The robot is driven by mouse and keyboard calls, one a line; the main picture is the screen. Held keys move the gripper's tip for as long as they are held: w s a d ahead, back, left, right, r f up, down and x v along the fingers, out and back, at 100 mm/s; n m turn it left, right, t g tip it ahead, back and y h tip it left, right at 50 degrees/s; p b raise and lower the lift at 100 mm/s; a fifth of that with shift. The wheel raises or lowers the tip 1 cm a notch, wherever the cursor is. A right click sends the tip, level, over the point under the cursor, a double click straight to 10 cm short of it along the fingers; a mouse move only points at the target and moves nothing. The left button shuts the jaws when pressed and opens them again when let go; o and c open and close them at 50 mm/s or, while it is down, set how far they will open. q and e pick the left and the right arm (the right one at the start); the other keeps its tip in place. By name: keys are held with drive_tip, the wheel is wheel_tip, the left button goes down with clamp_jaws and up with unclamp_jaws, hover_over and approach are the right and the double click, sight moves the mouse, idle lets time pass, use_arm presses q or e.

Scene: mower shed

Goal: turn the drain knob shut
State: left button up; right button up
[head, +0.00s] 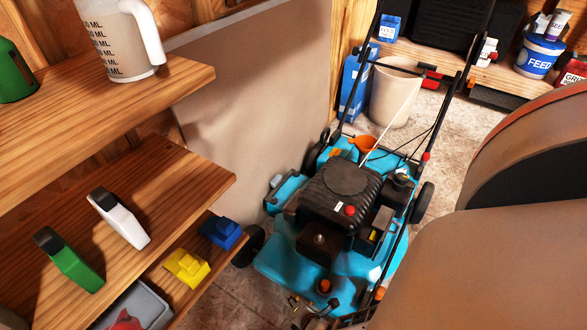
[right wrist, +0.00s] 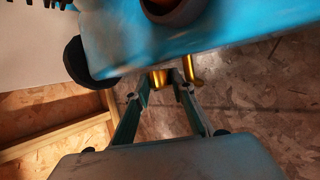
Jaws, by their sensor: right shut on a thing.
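The turquoise mower (head: 335,255) stands on the floor in the middle of the head view. In the right wrist view its turquoise body (right wrist: 215,38) fills the top. The brass drain knob (right wrist: 160,78) shows below the body's lower edge, between the fingertips of my right gripper (right wrist: 165,82), which is shut on it. The fingers hide part of the knob, so its turn angle cannot be read. Another brass piece (right wrist: 191,70) sticks out just right of the fingers. My right arm covers the lower right of the head view. My left gripper is not in view.
Wooden shelves (head: 185,85) stand at the left with a measuring jug (head: 125,45), a white bottle (head: 120,220) and a green bottle (head: 70,262). A beige bin (head: 395,92) stands behind the mower. A dark wheel (right wrist: 85,62) is left of the knob.

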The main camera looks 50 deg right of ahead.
drive_tip(key=shift+s, duration=0.1)
drive_tip(key=o, duration=1.1)
drive_tip(key=shift+f, duration=0.1)
